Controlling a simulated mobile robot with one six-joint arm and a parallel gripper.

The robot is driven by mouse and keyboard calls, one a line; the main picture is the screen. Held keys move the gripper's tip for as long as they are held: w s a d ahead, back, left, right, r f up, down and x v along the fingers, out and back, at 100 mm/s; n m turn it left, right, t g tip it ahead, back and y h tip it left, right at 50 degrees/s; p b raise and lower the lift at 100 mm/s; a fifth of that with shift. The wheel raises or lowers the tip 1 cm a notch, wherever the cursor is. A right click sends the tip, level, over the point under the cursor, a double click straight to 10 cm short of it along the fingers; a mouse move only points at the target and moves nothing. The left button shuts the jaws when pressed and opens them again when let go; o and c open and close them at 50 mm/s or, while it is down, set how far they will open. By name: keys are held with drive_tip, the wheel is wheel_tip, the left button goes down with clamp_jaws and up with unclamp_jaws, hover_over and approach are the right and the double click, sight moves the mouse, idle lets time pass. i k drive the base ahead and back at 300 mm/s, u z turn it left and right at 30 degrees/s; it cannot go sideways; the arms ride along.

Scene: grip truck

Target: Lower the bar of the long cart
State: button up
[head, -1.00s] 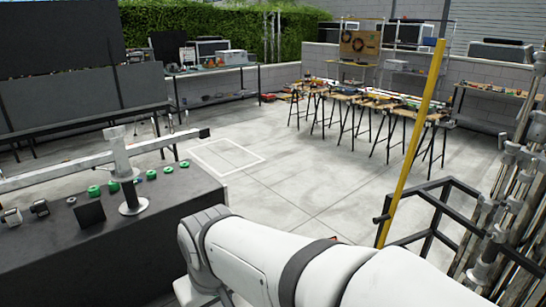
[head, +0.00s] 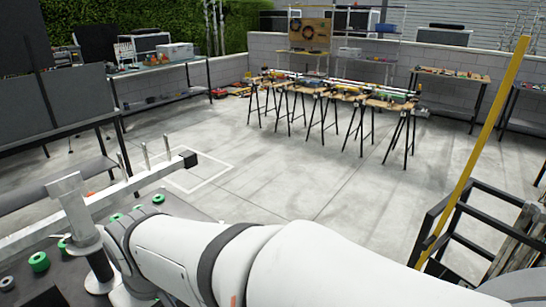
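A long yellow bar (head: 480,150) stands steeply tilted at the right in the head view. Its foot is beside a black tubular frame (head: 452,222), which looks like part of a cart; the rest of this frame is cut off or hidden. I cannot tell how the bar is joined to it. My white arm crosses the bottom of the view toward the left, well apart from the bar. My gripper does not show, so its opening cannot be seen.
A dark bench (head: 205,212) with green round parts and a pale horizontal beam (head: 125,188) is close at the lower left. Trestle tables (head: 385,103) with tools stand farther back. The concrete floor (head: 290,180) between is clear.

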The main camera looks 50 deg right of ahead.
sight(427, 247)
drive_tip(key=i, duration=0.5)
drive_tip(key=z, duration=3.45)
drive_tip(key=i, duration=1)
drive_tip(key=z, duration=0.05)
drive_tip(key=k, duration=0.4)
drive_tip(key=u, duration=0.35)
drive_tip(key=i, duration=0.85)
drive_tip(key=z, duration=0.15)
